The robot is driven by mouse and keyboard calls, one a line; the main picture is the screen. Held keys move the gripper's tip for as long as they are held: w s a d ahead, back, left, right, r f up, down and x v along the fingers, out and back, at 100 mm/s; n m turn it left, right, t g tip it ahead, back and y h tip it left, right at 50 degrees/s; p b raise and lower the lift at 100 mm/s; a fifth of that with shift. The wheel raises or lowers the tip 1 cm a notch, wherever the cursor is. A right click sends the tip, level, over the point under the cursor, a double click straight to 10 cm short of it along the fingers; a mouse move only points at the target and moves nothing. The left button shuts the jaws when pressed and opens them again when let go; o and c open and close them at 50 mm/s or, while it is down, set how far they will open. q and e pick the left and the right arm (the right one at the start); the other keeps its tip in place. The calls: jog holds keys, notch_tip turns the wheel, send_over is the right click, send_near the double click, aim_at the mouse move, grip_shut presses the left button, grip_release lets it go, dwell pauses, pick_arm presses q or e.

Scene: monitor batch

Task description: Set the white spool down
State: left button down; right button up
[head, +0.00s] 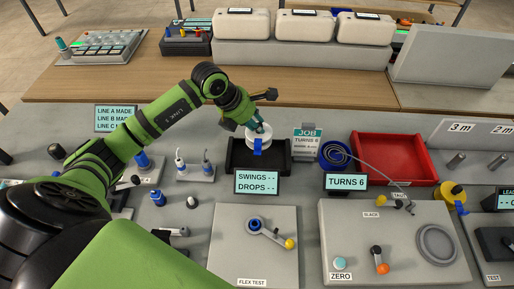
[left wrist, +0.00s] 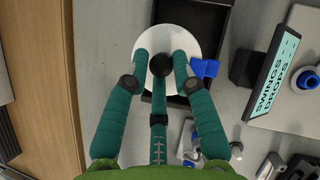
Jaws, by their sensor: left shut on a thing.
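The white spool (head: 251,139) with a blue tab (head: 257,147) is in my left gripper (head: 261,128), over the black tray (head: 238,166) in the head view. In the left wrist view the white disc of the spool (left wrist: 147,42) lies between the teal fingers of my left gripper (left wrist: 160,75), which close around its dark hub. The disc covers part of the black tray (left wrist: 215,20) and reaches past its left edge there. I cannot tell whether the spool touches the tray. My right gripper is not in view.
The SWINGS/DROPS display (head: 257,182) stands just in front of the tray. A JOB sign (head: 307,142), a blue spool (head: 334,153) with grey cable and a red bin (head: 400,150) are to the right. A flex test board (head: 235,225) lies nearer.

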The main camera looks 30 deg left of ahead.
aim_at(255, 132)
pick_arm(q)
notch_tip(255, 132, down, 4)
jog(key=shift+r+p, duration=0.25)
jog(key=shift+p, duration=0.15)
notch_tip(255, 132, down, 4)
jog(key=shift+r+p, duration=0.1)
jog(key=shift+p, duration=0.35)
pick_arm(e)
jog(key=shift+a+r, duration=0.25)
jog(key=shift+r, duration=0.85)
pick_arm(q)
jog(key=c, duration=1)
grip_release()
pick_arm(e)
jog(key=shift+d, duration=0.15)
pick_arm(q)
jog(key=shift+s, duration=0.1)
